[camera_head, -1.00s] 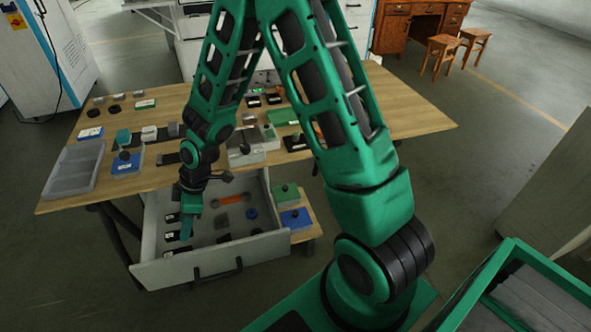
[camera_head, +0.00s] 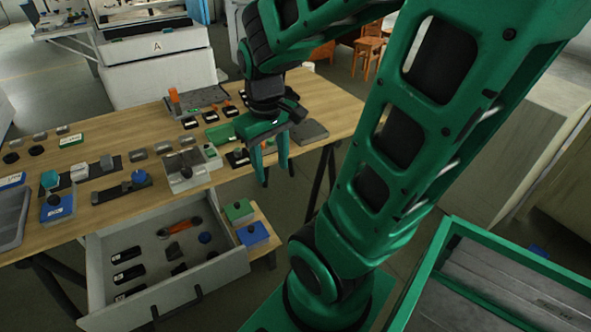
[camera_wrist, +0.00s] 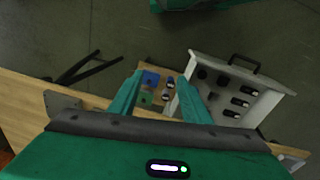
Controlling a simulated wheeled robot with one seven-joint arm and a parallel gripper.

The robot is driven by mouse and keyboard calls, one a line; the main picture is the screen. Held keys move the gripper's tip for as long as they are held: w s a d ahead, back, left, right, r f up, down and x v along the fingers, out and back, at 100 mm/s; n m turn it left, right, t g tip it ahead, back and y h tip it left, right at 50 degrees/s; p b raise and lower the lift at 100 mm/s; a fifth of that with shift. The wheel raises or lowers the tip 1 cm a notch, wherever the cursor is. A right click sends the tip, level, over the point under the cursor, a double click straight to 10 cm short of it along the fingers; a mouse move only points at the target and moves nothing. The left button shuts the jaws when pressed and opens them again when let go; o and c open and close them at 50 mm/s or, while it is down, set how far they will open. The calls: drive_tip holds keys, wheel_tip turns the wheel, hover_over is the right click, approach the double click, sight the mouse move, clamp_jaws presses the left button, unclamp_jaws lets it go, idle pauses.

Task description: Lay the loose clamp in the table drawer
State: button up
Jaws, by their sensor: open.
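The table drawer (camera_head: 205,287) is pulled open below the table's front edge; it also shows in the wrist view (camera_wrist: 268,84). Inside it lie an orange tool with dark ends (camera_head: 180,228), a grey angular piece (camera_head: 174,251), a dark round piece (camera_head: 205,237) and several black labelled pieces (camera_head: 126,255). I cannot tell for certain which piece is the loose clamp. My gripper (camera_head: 275,165) is open, its fingers pointing down near the table's front right edge, right of and above the drawer.
A small shelf right of the drawer holds a green block (camera_head: 238,211) and a blue block (camera_head: 253,234). The wooden table (camera_head: 110,212) carries many small parts and a grey plate (camera_head: 308,131) at right. A green-rimmed bin (camera_head: 515,262) stands at lower right.

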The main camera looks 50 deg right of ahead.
drive_tip(key=s+r+m, duration=0.2)
drive_tip(key=s+m, duration=0.2)
drive_tip(key=s, duration=0.4)
drive_tip(key=shift+d+y, duration=0.15)
drive_tip(key=shift+y, duration=0.25)
drive_tip(key=shift+s+r, duration=0.1)
drive_tip(key=shift+w+f, duration=0.25)
drive_tip(key=shift+w, duration=0.25)
